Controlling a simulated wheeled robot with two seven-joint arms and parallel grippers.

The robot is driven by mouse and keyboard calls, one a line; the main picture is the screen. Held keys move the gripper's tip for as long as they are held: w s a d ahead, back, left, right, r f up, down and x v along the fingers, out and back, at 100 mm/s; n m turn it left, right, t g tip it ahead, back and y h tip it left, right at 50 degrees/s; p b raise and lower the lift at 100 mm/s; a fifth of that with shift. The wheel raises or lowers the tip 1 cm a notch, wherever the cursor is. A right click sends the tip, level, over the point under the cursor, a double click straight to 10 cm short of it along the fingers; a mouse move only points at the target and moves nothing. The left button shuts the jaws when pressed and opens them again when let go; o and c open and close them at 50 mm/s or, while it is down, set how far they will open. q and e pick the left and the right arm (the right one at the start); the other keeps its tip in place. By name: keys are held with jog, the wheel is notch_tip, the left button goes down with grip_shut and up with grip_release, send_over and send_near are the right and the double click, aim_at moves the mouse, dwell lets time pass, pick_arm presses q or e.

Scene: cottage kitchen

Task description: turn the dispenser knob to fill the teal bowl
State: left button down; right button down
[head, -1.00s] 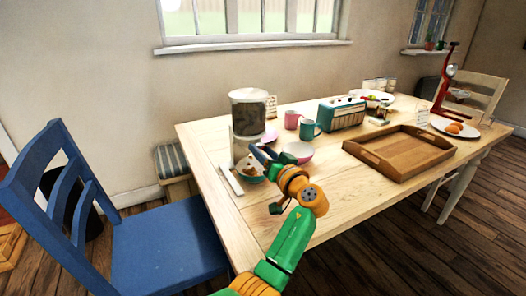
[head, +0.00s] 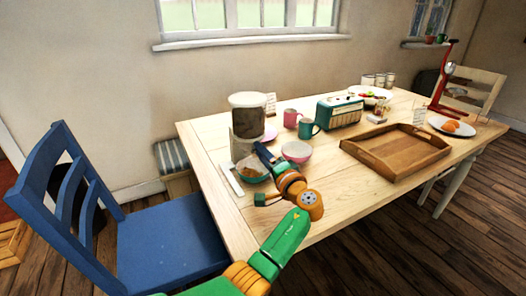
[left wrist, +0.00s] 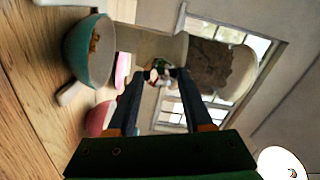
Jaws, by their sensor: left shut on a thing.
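The dispenser (head: 247,122) stands at the table's near left corner, its clear hopper holding brown contents. The hopper (left wrist: 222,68) also shows in the left wrist view. The teal bowl (head: 246,178) sits below it with some brown food inside, partly hidden by my gripper in the head view. In the left wrist view the teal bowl (left wrist: 75,50) is at the upper left. My left gripper (head: 261,149) is at the dispenser's front, shut on the knob (left wrist: 159,69), which is small and mostly hidden between the fingertips. My right gripper is in neither view.
A pink bowl (head: 297,152) stands close right of my left gripper. Pink and teal mugs (head: 308,129), a teal radio (head: 340,113) and a wooden tray (head: 396,152) are farther right. A blue chair (head: 165,245) stands at the table's left end.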

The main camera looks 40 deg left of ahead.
pick_arm(q)
jog(key=shift+m, duration=0.7)
jog(key=shift+f+p, duration=0.1)
jog(key=shift+p, duration=0.2)
jog(key=shift+c, duration=1.5)
grip_release()
jog(key=v, duration=0.7)
jog(key=shift+b, duration=0.3)
